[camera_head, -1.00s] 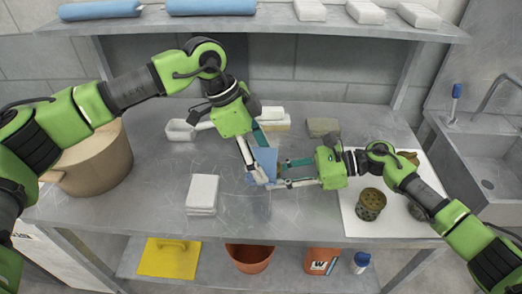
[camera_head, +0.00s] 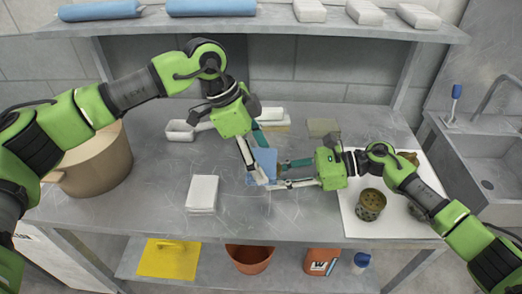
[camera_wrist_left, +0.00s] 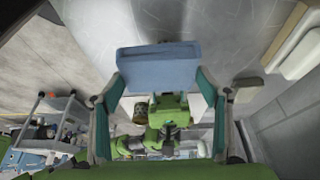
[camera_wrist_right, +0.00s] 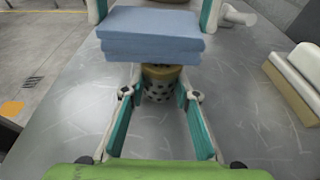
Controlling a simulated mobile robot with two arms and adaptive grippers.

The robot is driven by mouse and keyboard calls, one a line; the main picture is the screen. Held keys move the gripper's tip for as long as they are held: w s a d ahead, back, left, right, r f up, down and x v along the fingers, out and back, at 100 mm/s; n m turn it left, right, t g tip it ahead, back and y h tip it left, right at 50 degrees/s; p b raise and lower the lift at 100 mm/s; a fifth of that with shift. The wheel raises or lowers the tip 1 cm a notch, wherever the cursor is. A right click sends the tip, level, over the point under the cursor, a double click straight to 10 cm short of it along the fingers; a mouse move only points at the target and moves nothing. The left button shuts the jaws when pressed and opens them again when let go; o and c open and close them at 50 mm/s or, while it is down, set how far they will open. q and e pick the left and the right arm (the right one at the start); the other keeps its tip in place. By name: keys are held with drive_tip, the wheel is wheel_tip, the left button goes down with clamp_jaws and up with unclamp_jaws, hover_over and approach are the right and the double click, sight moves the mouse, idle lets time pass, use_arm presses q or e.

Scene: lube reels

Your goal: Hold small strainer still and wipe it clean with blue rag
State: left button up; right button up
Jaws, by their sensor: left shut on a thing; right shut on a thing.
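The folded blue rag (camera_head: 262,165) is over the middle of the bench, between the fingers of my left gripper (camera_head: 259,163), which is shut on it. It also shows in the left wrist view (camera_wrist_left: 158,72). My right gripper (camera_head: 284,174) comes from the right and is shut on the small strainer, a perforated cup with a yellowish-brown upper part, seen in the right wrist view (camera_wrist_right: 161,84). The rag covers the top of the strainer there; whether they touch is hard to tell. In the head view the strainer is hidden by the rag and grippers.
A large pot (camera_head: 92,165) stands at the left. A white mat (camera_head: 385,228) at the right holds a larger strainer (camera_head: 370,204) and other parts. The sink (camera_head: 485,175) is far right. Front-centre bench is clear.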

use_arm(q)
drive_tip(key=shift+w, duration=1.35)
drive_tip(key=shift+s, duration=1.45)
drive_tip(key=shift+w+f, duration=0.1)
drive_tip(key=shift+w, duration=1.35)
drive_tip(key=shift+s, duration=1.55)
drive_tip(key=v, duration=1.1)
drive_tip(key=shift+a, duration=0.35)
drive_tip(key=shift+w, duration=0.1)
